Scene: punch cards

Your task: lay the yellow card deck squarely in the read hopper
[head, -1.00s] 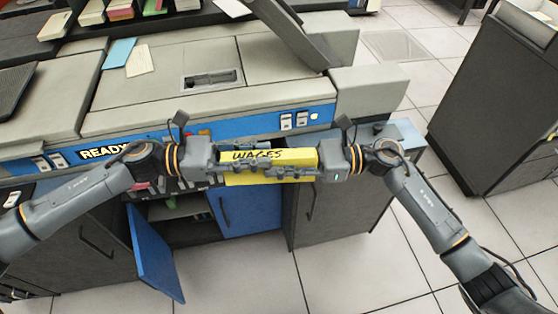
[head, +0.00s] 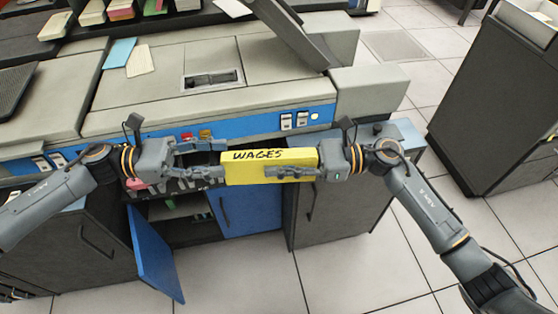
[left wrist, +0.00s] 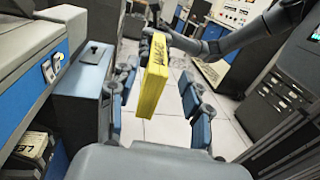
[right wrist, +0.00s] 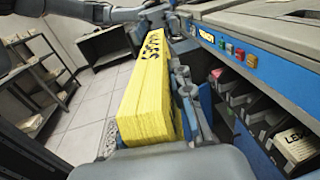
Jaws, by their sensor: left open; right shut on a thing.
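The yellow card deck (head: 250,158), marked WAGES, is held in the air in front of the machine's blue front strip. My right gripper (head: 275,171) is shut on its right part; the deck fills much of the right wrist view (right wrist: 146,95). My left gripper (head: 208,163) is open at the deck's left end, its fingers apart and clear of the cards. In the left wrist view the deck (left wrist: 154,80) stands between and beyond the open fingers. I cannot tell for certain which part is the read hopper; a sloped grey chute (head: 290,35) rises at the machine's right.
The machine top (head: 160,85) has a recessed slot (head: 212,79), with a blue card (head: 119,52) and a cream card (head: 139,61) behind. A blue cabinet door (head: 153,255) hangs open below. A grey cabinet (head: 495,95) stands at right. Floor between is clear.

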